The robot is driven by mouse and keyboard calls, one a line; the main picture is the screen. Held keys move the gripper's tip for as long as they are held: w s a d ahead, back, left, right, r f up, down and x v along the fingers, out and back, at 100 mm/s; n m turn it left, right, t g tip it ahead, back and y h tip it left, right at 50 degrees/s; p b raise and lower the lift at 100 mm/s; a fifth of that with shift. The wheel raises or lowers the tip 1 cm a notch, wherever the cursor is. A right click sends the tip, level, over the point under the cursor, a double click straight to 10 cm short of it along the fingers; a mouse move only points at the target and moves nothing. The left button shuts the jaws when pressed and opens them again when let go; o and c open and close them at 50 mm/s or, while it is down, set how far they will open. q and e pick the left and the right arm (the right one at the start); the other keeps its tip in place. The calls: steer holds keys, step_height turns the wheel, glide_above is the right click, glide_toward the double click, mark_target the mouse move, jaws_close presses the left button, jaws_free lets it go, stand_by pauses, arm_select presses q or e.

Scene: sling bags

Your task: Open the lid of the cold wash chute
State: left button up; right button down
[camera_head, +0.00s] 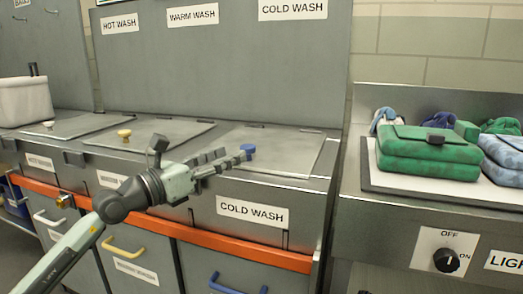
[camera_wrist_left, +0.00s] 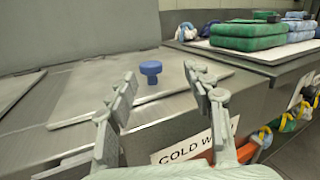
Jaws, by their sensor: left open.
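The cold wash chute lid (camera_head: 281,153) is a flat grey panel lying shut on the counter, above the front label "COLD WASH" (camera_head: 252,213). Its round blue knob (camera_head: 248,149) stands near the lid's left front part. My left gripper (camera_head: 248,157) is open, with its fingers pointing at the knob. In the left wrist view the blue knob (camera_wrist_left: 151,71) shows beyond and between the open fingertips (camera_wrist_left: 160,77), apart from them. The lid (camera_wrist_left: 95,92) lies flat there too. My right gripper is not in view.
The warm wash lid (camera_head: 150,134) with a cream knob and the hot wash lid (camera_head: 70,126) lie to the left. A white bin (camera_head: 24,101) stands at far left. Green bags (camera_head: 428,152) lie on the right counter. A grey back panel (camera_head: 225,70) rises behind.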

mark_target(248, 146)
arm_select(q)
steer(key=shift+w+a+f+m+y, duration=0.2)
steer(key=shift+w+m+y, duration=0.2)
steer(key=shift+w+m, duration=0.15)
steer(key=shift+w, duration=0.35)
steer(key=x, duration=0.7)
steer(key=shift+d+f+p, duration=0.2)
steer(key=shift+p, duration=0.1)
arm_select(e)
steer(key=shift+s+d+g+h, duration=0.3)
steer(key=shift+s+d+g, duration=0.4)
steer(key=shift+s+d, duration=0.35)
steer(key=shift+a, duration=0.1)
arm_select(q)
jaws_close()
